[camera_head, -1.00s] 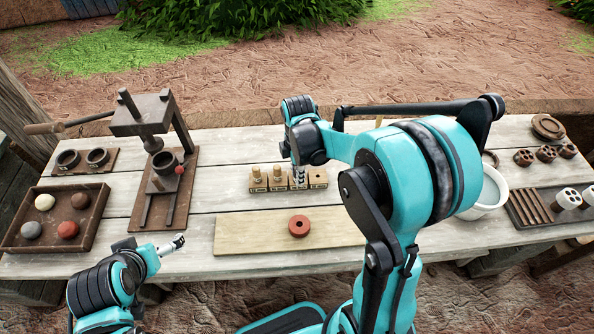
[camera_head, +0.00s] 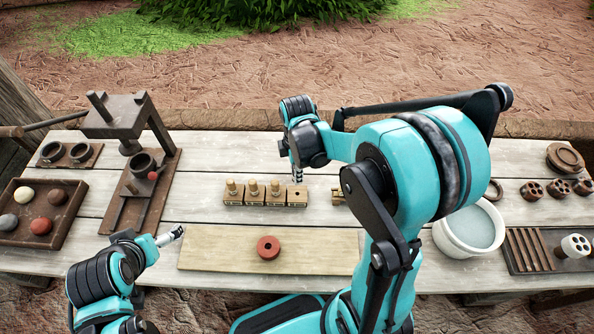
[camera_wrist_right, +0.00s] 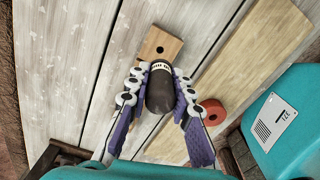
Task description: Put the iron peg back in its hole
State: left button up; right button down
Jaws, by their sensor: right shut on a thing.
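My right gripper (camera_head: 297,176) hangs close above the right end of a row of small wooden blocks. In the right wrist view, the right gripper (camera_wrist_right: 160,98) is shut on a dark, round-ended peg (camera_wrist_right: 160,92) with a pale marked band. Beyond it in that view lies a wooden block with an open hole (camera_wrist_right: 160,50); the peg's lower end is hidden. In the head view, the rightmost block (camera_head: 297,198) shows an empty hole, and the other blocks hold pale pegs (camera_head: 253,187). My left gripper (camera_head: 172,236) is low at the left, apart from these; its jaw opening is unclear.
A pale board (camera_head: 215,250) with a red ring (camera_head: 268,247) lies in front of the blocks. A dark press (camera_head: 115,118) and a ball tray (camera_head: 62,232) stand left. A white bucket (camera_head: 446,240) and a slotted rack (camera_head: 512,262) stand right.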

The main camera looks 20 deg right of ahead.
jog(key=shift+f+b, duration=2)
jog(key=shift+f, duration=0.75)
jog(key=shift+f+b, duration=1.6)
jog(key=shift+f, duration=0.2)
dwell(0.5)
jog(key=c, duration=1.3)
grip_release()
jog(key=shift+o, duration=0.2)
jog(key=shift+r, duration=0.1)
notch_tip(320, 180, up, 12)
jog(key=shift+f, duration=0.1)
